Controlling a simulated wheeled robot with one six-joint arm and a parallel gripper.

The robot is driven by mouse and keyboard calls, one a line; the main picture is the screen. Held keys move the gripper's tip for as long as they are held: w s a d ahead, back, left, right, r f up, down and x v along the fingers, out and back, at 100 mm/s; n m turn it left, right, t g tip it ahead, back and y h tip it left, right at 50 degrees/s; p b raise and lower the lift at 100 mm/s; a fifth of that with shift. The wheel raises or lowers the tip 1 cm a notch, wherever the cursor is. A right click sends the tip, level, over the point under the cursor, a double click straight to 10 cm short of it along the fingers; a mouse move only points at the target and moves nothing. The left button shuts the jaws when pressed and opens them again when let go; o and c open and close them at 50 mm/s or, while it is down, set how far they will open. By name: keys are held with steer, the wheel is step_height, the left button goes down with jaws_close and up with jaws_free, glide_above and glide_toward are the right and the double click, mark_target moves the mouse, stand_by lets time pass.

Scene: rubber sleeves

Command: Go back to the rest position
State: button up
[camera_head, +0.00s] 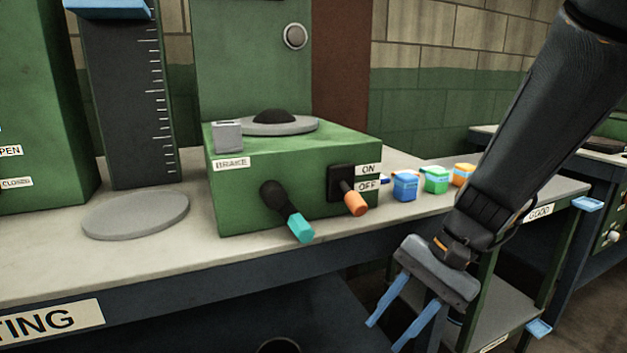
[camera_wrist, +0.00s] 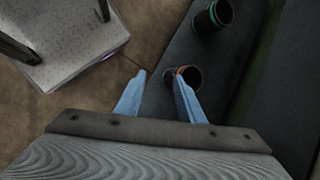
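My gripper (camera_head: 397,312) hangs low in front of the bench edge at the right of the head view, with its two blue fingers pointing down. The fingers are apart with nothing between them. In the wrist view my gripper (camera_wrist: 158,85) is also open and empty, above the floor and a dark shelf. A dark cylinder with an orange ring (camera_wrist: 190,76) stands just past the right finger. A dark cylinder with a teal ring (camera_wrist: 212,17) stands farther up.
The bench (camera_head: 60,243) carries a green machine (camera_head: 260,195) with a teal-tipped lever (camera_head: 299,227) and an orange-tipped lever (camera_head: 355,203). Blue (camera_head: 405,186), green (camera_head: 437,180) and orange (camera_head: 463,174) small containers stand right of it. Open floor (camera_wrist: 50,115) shows left in the wrist view.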

steer(key=s+a+r+n+t+h, duration=0.1)
steer(key=s+a+r+n+h, duration=0.4)
steer(key=s+n, duration=0.45)
steer(key=w+d+r+m+h+p, duration=0.1)
steer(key=d+r+p, duration=0.9)
steer(key=p, duration=0.9)
steer(key=shift+d+r, duration=0.2)
steer(key=shift+d, duration=0.2)
steer(key=shift+w, duration=0.1)
